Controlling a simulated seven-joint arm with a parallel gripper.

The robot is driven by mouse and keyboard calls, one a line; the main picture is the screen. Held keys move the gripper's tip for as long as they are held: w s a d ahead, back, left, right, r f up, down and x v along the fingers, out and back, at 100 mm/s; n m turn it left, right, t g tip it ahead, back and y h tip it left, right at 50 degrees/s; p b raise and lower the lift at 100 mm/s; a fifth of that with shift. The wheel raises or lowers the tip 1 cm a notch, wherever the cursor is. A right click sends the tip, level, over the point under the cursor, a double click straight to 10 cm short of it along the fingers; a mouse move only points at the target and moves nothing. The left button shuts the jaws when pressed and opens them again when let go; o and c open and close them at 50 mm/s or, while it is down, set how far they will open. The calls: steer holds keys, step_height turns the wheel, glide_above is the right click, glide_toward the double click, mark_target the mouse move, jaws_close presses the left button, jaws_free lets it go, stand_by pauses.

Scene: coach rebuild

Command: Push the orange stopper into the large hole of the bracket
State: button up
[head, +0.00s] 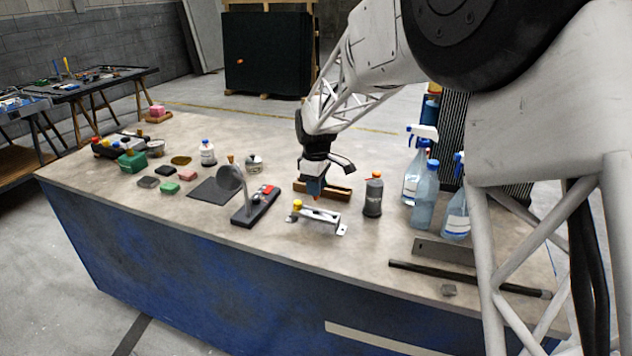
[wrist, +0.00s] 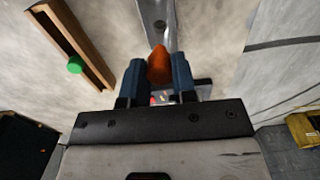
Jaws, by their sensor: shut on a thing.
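My gripper (head: 315,187) is shut on the orange stopper (wrist: 159,66), which sits between the two blue fingers in the wrist view. In the head view only a small orange tip (head: 317,197) shows below the fingers. The metal bracket (head: 320,216) stands on the workbench just in front of and below my gripper. A yellow stopper (head: 297,204) sits at the bracket's left end. In the wrist view part of the bracket (wrist: 158,12) shows ahead of the stopper, with a dark hole in it. The stopper looks apart from the bracket. I cannot tell which hole is the large one.
A wooden rack (head: 338,193) with a green stopper (wrist: 75,65) lies behind the bracket. A grey canister (head: 373,195) and spray bottles (head: 411,185) stand to the right.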

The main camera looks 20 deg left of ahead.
mark_target(316, 198)
steer(key=shift+f, duration=2.25)
steer(key=shift+f, duration=0.75)
stand_by(1.6)
steer(key=o, duration=1.4)
steer(key=shift+o, duration=0.2)
steer(key=shift+r, duration=0.1)
steer(key=shift+r, duration=2.9)
